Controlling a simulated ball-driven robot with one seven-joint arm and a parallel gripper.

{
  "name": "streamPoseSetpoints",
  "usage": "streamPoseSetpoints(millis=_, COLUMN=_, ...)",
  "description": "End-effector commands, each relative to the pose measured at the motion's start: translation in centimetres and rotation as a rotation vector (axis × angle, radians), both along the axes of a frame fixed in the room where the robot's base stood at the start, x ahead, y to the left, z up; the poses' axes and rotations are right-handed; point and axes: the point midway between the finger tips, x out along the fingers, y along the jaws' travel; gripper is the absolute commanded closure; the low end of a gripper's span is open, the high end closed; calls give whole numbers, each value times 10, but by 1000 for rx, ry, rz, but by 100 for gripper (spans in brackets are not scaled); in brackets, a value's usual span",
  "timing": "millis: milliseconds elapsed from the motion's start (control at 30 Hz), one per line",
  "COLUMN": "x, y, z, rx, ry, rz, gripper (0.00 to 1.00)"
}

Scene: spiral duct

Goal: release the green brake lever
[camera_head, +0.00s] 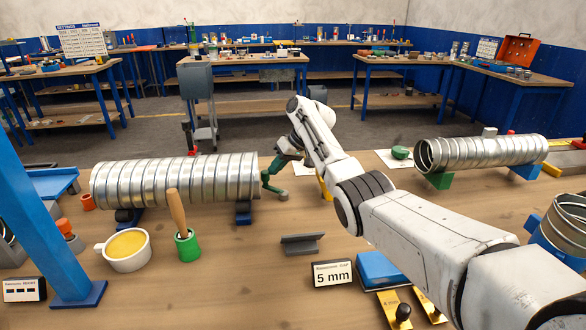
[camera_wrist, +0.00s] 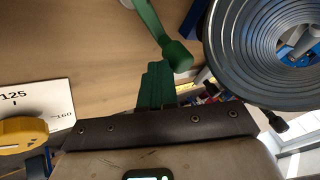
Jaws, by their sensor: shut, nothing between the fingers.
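The green brake lever (camera_wrist: 152,22) shows in the wrist view as a bar ending in a round knob, beside the open end of the spiral duct (camera_wrist: 262,45). My gripper (camera_wrist: 157,70) has its dark green fingers together and empty, with the tips close to the knob; I cannot tell whether they touch. In the head view the ribbed metal duct (camera_head: 175,180) lies on the bench, and the green lever (camera_head: 268,182) is at its right end. My gripper (camera_head: 281,161) is just above the lever, partly merging with it in colour.
A cup of yellow paste (camera_head: 127,246) and a green pot with a wooden handle (camera_head: 187,243) stand in front of the duct. A grey angle piece (camera_head: 301,244) and a "5 mm" sign (camera_head: 333,274) lie nearer. Another duct (camera_head: 490,153) is at right.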

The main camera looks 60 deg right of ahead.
Motion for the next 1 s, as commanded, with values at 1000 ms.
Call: streamPoseSetpoints(millis=1000, x=6, y=9, z=1, rx=1, ry=-1, rz=0, gripper=100)
